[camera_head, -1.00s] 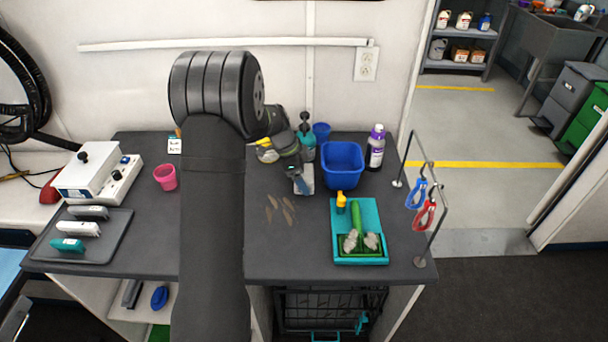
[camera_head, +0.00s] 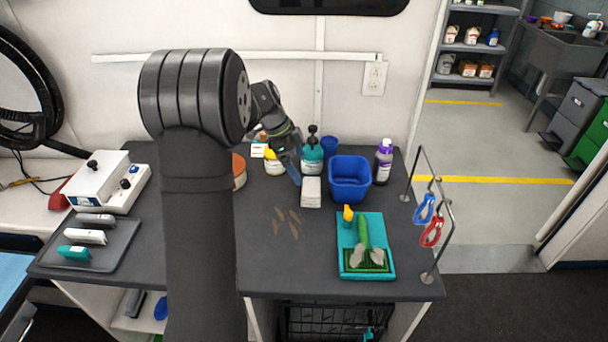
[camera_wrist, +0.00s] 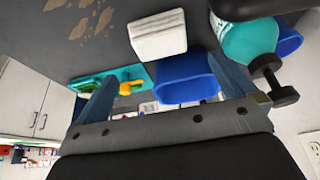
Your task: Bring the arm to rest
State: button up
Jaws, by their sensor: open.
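My gripper (camera_head: 296,174) is above the back middle of the dark counter (camera_head: 262,262). Its two blue-grey fingers stand apart in the wrist view (camera_wrist: 165,98), with nothing held between them. A white block (camera_head: 311,192) lies on the counter just right of and below the fingers; it also shows in the wrist view (camera_wrist: 157,36). A blue bin (camera_head: 350,180) stands right of the block. A teal pump bottle (camera_head: 312,160) stands behind the gripper. My arm hides part of the left counter.
A teal tray (camera_head: 351,263) with a green brush (camera_head: 363,232) lies at the front right. A metal rack (camera_head: 441,235) holds blue and red clippers. A purple-capped bottle (camera_head: 383,162) stands by the bin. A white box (camera_head: 100,180) and grey tray (camera_head: 120,240) are at left.

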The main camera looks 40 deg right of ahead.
aim_at(312, 185)
jog(key=shift+v, duration=0.75)
jog(key=x, duration=1.2)
jog(key=shift+f, duration=0.35)
jog(key=shift+r, duration=1.05)
jog(key=shift+r, duration=0.1)
